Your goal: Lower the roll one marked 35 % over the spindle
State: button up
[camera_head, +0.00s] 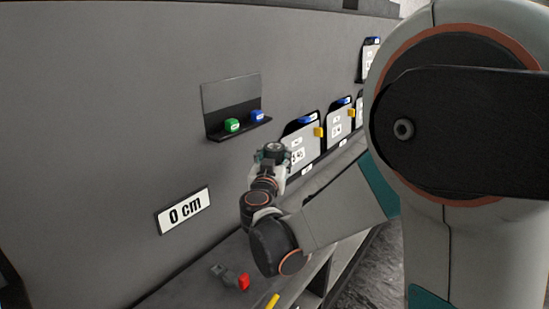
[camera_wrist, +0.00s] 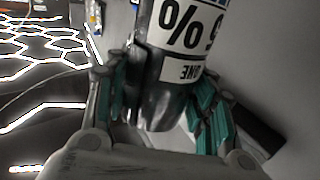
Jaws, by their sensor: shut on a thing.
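The roll (camera_wrist: 172,100) is a dark, shiny cylinder with a white label. In the wrist view the label is upside down and reads "ONE" and a digit with "%"; the first digit is cut off at the frame's top. My gripper (camera_wrist: 165,112) has its teal-lined fingers on either side of the roll and is shut on it. In the head view my gripper (camera_head: 272,155) is raised in front of the grey wall, and the roll is hard to make out there. I cannot identify the spindle in either view.
A wall ledge (camera_head: 238,128) holds a green block (camera_head: 232,125) and a blue block (camera_head: 257,116). White cards with blue and yellow clips (camera_head: 300,145) stand to the right. A red-ended tool (camera_head: 243,282) lies on the bench below.

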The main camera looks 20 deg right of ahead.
jog(key=shift+s+f, duration=0.1)
jog(key=shift+s, duration=0.05)
jog(key=shift+a+f+b, duration=0.1)
jog(key=shift+f+b, duration=6.95)
jog(key=shift+f, duration=1.15)
jog(key=shift+f, duration=0.15)
jog(key=o, duration=1.4)
